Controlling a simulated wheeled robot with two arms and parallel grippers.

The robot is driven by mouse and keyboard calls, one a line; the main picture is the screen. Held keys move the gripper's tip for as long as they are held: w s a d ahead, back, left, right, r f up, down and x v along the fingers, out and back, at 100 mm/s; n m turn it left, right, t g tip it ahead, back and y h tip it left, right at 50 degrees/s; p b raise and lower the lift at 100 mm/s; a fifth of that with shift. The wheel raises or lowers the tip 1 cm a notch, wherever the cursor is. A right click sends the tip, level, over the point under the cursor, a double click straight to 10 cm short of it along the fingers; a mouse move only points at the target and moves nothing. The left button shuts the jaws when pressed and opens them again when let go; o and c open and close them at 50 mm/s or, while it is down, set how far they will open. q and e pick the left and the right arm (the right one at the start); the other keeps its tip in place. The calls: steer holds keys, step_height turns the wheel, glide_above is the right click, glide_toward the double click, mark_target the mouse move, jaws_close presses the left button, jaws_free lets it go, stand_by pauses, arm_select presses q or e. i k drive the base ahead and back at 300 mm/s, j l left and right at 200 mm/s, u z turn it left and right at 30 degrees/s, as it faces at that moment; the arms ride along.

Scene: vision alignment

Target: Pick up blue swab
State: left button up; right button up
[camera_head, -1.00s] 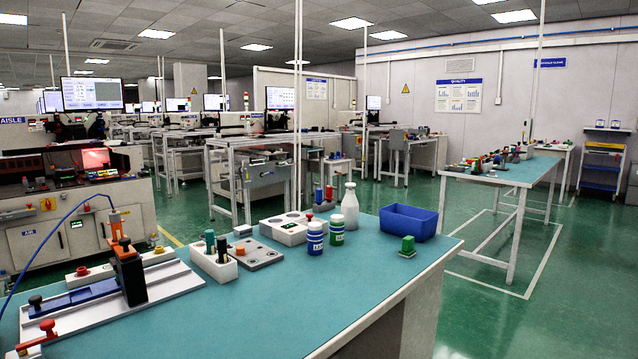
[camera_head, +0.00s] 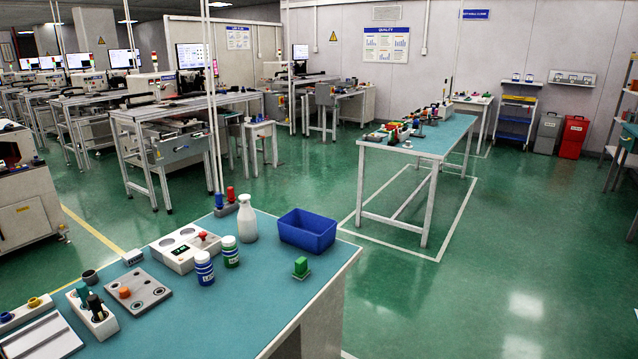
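I cannot pick out a blue swab with certainty. At the back of the near teal bench (camera_head: 215,315), a small blue upright piece (camera_head: 218,200) stands beside a red upright piece (camera_head: 231,194) in a dark holder; they are too small to identify. At the bench's left, a white block (camera_head: 101,325) holds a teal-topped piece (camera_head: 82,291) and a dark-topped piece (camera_head: 95,304). Neither of my grippers is in view.
A second teal bench (camera_head: 440,140) bears several small objects. Green floor lies open to the right.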

mark_target(219, 205)
steer(key=i+l+z, duration=0.55)
steer(key=i+z, duration=0.25)
steer(key=i, duration=0.2)
steer(key=i+z, duration=0.4)
steer(key=i+u, duration=0.2)
steer(key=i, duration=0.3)
steer(key=i+u, duration=0.2)
steer(key=i, duration=0.25)
steer(key=i+l+u, duration=0.15)
steer(key=i, duration=0.35)
steer(key=i+l+u, duration=0.2)
steer(key=i, duration=0.3)
steer(key=i+l+u, duration=0.2)
steer(key=i, duration=0.25)
steer(key=i+j+u, duration=0.15)
steer(key=i+u, duration=1.1)
steer(key=i+l+u, duration=0.25)
steer(key=u, duration=0.2)
